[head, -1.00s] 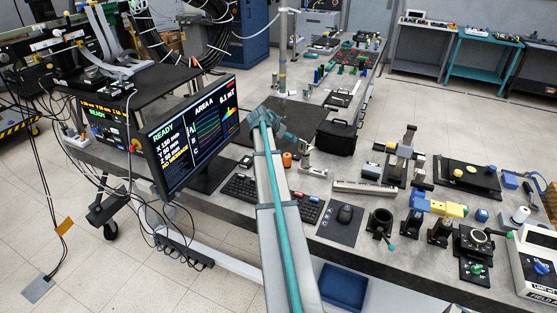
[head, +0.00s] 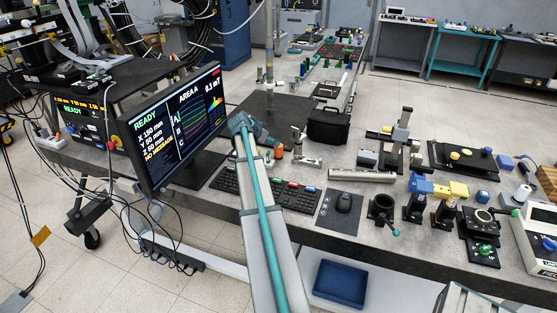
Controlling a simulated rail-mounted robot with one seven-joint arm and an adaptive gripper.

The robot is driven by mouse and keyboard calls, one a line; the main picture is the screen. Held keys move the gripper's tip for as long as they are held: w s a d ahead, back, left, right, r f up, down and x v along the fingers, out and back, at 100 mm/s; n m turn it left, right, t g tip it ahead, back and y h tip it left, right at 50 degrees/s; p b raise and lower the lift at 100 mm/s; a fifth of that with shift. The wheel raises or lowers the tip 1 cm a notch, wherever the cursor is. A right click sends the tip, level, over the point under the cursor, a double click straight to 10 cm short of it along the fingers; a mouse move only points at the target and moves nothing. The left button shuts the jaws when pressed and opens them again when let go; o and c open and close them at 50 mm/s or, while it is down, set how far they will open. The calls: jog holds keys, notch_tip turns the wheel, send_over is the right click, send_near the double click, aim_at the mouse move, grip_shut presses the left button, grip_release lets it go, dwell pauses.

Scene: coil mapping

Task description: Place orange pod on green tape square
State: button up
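A small orange object (head: 278,149), which looks like the orange pod, sits on the grey bench just beyond the keyboard. My gripper (head: 270,142) is at the end of my teal and grey arm, immediately left of the orange object in the picture, partly overlapping it. The fingers are too small and hidden to show whether they are open, shut or touching it. I cannot make out a green tape square in this view.
A monitor (head: 180,125) stands left of my arm. Several optical mounts crowd the bench's right side. A dark plate lies behind the gripper.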

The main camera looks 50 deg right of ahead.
aim_at(279, 148)
jog(key=shift+p+x, duration=1.45)
jog(key=shift+x, duration=2.35)
jog(key=p+x, duration=0.1)
jog(key=x, duration=0.2)
jog(key=shift+f+p, duration=0.15)
jog(key=shift+p, duration=0.15)
jog(key=shift+d+f, duration=0.1)
jog(key=shift+f, duration=0.2)
grip_shut()
jog(key=shift+r, duration=0.15)
